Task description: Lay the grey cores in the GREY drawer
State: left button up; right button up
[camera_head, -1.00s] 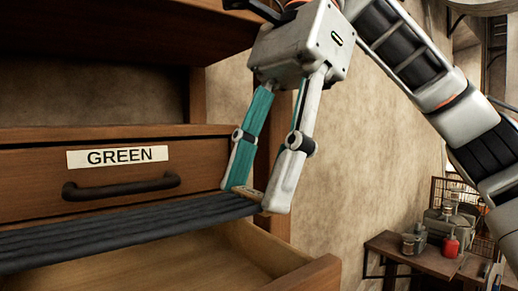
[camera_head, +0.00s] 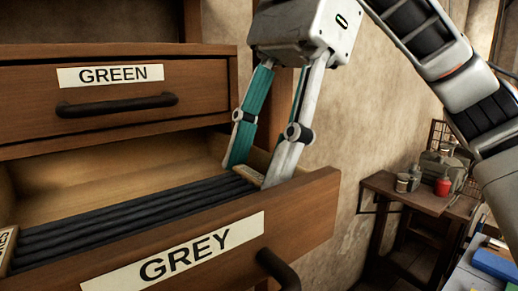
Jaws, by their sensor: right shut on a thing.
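The grey drawer (camera_head: 300,215) is pulled open, its GREY label on the front panel. The grey cores (camera_head: 120,215), a bundle of long dark ribbed rods, lie level between the drawer's front and back walls. A pale wooden end piece (camera_head: 248,176) caps their right end, and a lettered one (camera_head: 6,248) shows at the left picture edge. My right gripper (camera_head: 252,174) is shut on the right end of the cores, its fingertips inside the drawer's right side. Whether the cores touch the drawer floor is hidden. My left gripper is out of view.
The shut GREEN drawer (camera_head: 200,82) is just above the open one. The grey drawer's dark handle (camera_head: 280,270) sticks out at the front.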

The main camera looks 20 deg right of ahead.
jog(key=shift+f+p, duration=0.3)
jog(key=shift+f, duration=0.45)
dwell(1.1)
jog(key=o, duration=1.3)
jog(key=shift+a, duration=0.1)
jog(key=shift+o, duration=1.4)
jog(key=shift+v, duration=1.2)
jog(key=shift+s+a+r, duration=0.1)
jog(key=shift+r, duration=1.1)
jog(key=shift+s+a+r, duration=0.1)
jog(key=shift+a+r, duration=0.05)
jog(key=shift+r, duration=1.1)
